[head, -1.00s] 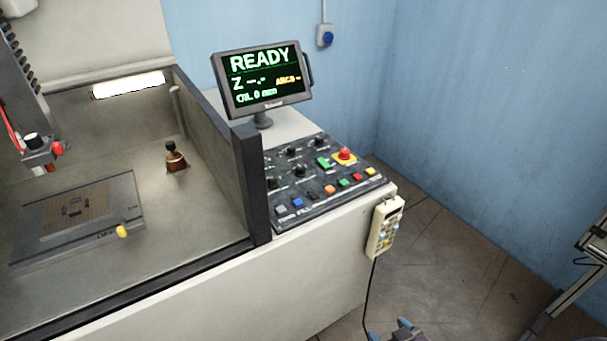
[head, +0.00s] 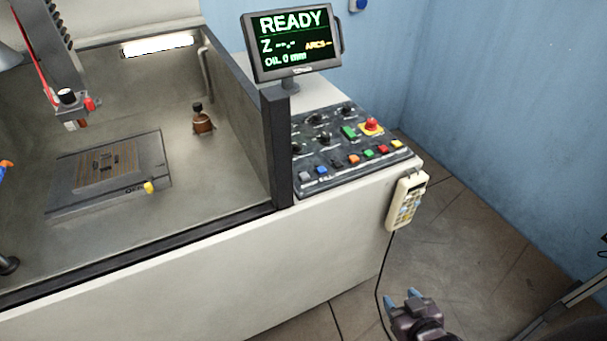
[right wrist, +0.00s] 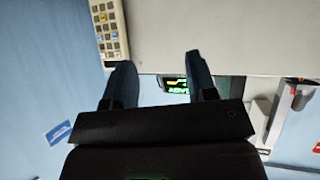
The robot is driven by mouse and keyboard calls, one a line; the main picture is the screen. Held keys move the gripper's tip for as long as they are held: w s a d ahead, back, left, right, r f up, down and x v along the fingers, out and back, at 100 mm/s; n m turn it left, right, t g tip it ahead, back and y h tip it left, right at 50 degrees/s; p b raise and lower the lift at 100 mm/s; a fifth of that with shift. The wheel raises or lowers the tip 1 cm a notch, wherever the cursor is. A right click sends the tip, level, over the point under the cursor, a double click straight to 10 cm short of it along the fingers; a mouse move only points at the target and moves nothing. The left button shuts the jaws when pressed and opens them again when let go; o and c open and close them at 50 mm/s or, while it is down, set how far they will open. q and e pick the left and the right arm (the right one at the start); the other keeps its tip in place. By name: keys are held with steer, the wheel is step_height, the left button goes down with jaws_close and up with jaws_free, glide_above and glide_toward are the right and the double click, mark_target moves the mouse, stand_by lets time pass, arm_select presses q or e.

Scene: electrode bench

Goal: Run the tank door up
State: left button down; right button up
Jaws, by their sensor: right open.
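The tank (head: 236,120) stands at the left of the head view with its front side open to view. I cannot make out a raised door panel; a dark edge strip (head: 150,256) runs along the tank's front. The control panel (head: 350,150) with coloured buttons lies right of the tank, under a monitor (head: 292,42) reading READY and oil 0 mm. My right gripper (head: 402,298) is open and empty, low in front of the machine, below the panel and apart from it. In the right wrist view its two fingers (right wrist: 160,80) stand apart. My left gripper is not in view.
A handheld pendant (head: 407,200) hangs on the cabinet's right corner, its cable running down near my right gripper; it also shows in the right wrist view (right wrist: 108,30). A red emergency knob (head: 371,125) stands on the panel.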

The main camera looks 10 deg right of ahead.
steer(key=shift+s+f, duration=0.1)
steer(key=shift+s, duration=0.1)
steer(key=c, duration=0.7)
steer(key=shift+s, duration=0.1)
jaws_close()
steer(key=shift+s+f, duration=0.1)
steer(key=shift+s, duration=0.05)
steer(key=shift+w+r, duration=0.2)
steer(key=shift+w, duration=0.25)
steer(key=shift+s+f, duration=0.1)
steer(key=shift+s, duration=0.15)
